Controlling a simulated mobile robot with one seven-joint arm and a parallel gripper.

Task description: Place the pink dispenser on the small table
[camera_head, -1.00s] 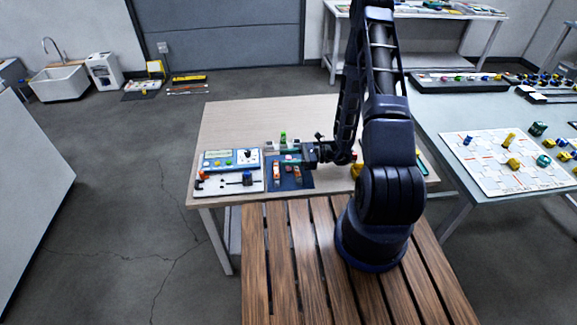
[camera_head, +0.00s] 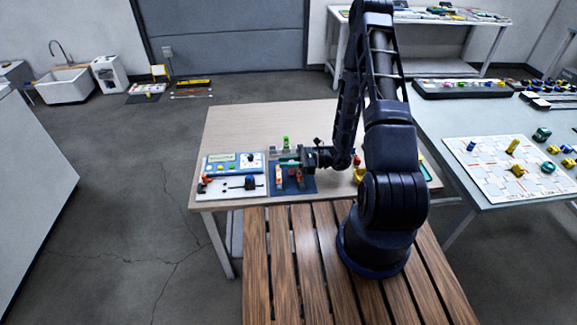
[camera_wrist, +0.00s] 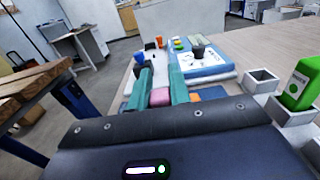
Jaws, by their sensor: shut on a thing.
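My gripper (camera_head: 284,162) hangs over the dark blue mat on the light wooden table (camera_head: 235,125). In the wrist view its two teal fingers (camera_wrist: 161,84) are shut on the pink dispenser (camera_wrist: 160,97), a pink block low between them. Most of the dispenser is hidden by the fingers and the gripper body. I cannot tell which table is the small one.
A control panel (camera_head: 235,162) lies to the left. The table's back left is clear. A slatted wooden top (camera_head: 285,260) is in front.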

